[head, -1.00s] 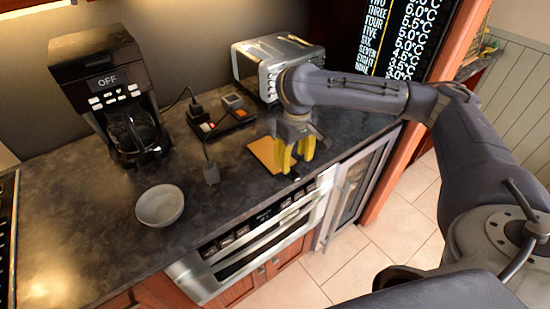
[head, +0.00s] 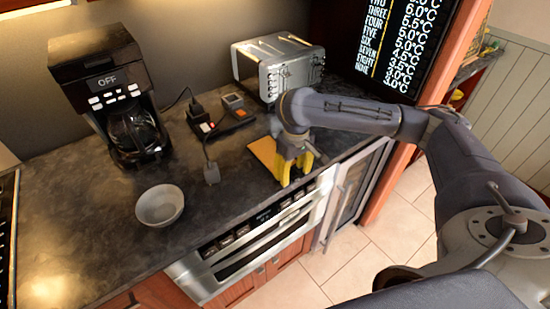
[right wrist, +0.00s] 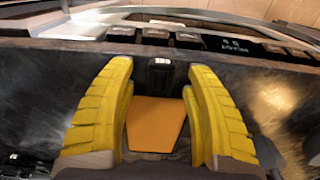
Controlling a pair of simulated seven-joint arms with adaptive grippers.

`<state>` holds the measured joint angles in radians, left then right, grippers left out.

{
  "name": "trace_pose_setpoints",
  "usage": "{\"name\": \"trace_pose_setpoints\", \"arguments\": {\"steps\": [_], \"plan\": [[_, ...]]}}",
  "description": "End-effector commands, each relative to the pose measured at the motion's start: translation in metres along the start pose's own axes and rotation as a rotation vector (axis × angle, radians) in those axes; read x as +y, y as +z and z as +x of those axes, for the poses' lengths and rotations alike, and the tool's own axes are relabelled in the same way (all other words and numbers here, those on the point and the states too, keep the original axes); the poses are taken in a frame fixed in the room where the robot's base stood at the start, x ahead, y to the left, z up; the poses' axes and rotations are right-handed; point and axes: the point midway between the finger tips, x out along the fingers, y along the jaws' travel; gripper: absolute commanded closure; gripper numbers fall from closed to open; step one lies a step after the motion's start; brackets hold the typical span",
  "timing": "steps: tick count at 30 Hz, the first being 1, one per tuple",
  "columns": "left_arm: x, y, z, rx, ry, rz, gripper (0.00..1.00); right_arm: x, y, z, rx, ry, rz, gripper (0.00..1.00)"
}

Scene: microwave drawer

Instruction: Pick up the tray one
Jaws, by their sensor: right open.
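A flat tan-orange board (head: 264,151), which looks like the tray, lies on the dark counter near its front edge. My right gripper (head: 297,168), with yellow fingers, is open above the front part of the board and hides some of it. In the right wrist view the board (right wrist: 155,125) shows between the two spread fingers of the gripper (right wrist: 160,85). A small dark block (right wrist: 160,73) shows at the board's far end, between the fingertips; I cannot tell whether it belongs to the board. My left gripper is not in view.
A grey bowl (head: 160,205) stands on the counter at the left, with a coffee maker (head: 120,100) behind it. A silver toaster (head: 280,64) stands at the back. A built-in microwave drawer (head: 262,240) lies below the counter's front edge. Counter between bowl and board is mostly clear.

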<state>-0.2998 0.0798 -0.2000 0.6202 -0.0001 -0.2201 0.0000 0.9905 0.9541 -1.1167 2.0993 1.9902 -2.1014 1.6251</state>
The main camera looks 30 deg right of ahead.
Motion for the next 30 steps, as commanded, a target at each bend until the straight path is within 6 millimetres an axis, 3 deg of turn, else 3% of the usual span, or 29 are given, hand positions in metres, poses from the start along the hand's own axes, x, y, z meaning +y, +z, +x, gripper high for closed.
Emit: {"name": "trace_pose_setpoints", "arguments": {"steps": [4,18,30], "plan": [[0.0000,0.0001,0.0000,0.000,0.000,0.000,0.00,0.0000,-0.0001,-0.0001,0.000,0.000,0.000,0.48],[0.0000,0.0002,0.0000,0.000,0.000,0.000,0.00,0.0001,-0.0001,-0.0003,0.000,0.000,0.001,1.00],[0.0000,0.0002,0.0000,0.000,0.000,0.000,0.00,0.0001,0.0000,0.0000,0.000,0.000,0.001,1.00]]}}
